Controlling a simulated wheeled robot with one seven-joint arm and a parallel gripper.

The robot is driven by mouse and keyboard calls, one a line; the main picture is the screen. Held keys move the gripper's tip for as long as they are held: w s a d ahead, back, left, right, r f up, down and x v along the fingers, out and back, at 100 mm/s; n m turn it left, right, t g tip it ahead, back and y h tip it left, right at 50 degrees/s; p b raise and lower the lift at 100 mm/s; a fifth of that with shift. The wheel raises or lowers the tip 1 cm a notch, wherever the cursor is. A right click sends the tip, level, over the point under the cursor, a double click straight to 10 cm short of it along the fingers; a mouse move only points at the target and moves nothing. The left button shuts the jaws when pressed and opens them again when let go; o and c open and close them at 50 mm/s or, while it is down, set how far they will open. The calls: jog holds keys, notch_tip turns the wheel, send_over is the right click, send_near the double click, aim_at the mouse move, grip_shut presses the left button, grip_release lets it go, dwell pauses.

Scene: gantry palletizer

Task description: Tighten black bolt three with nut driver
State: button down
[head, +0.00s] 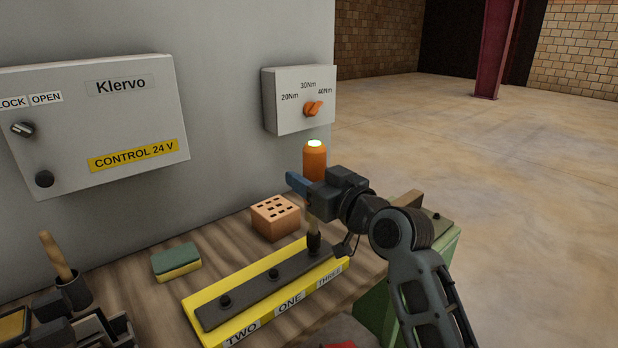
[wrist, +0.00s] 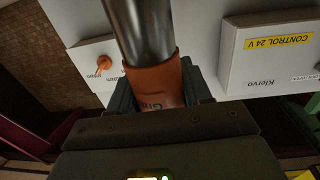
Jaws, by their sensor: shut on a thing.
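My gripper (head: 308,192) is shut on the orange handle of the nut driver (head: 314,158), whose top glows pale green. In the wrist view the nut driver (wrist: 160,85) shows its orange grip and steel shaft between the jaws. The driver stands upright, its dark socket (head: 314,243) down at the THREE end of the dark bar (head: 250,286). Bolt three is hidden by the socket; I cannot tell how far it is seated. Black bolts (head: 225,300) and (head: 273,273) show at TWO and ONE. The bar lies on a yellow block (head: 195,302).
A torque box (head: 285,112) has an orange knob (head: 313,108) apparently turned toward 40Nm; a control box (head: 95,120) hangs left. A holed brick (head: 275,218), a sponge (head: 177,262) and a brush in a cup (head: 72,290) stand on the wooden bench. Open floor lies right.

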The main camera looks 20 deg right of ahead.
aim_at(309, 154)
jog(key=shift+f+b, duration=1.2)
jog(key=shift+f, duration=0.15)
dwell(2.2)
jog(key=shift+r+p, duration=2.55)
jog(key=shift+r, duration=1.2)
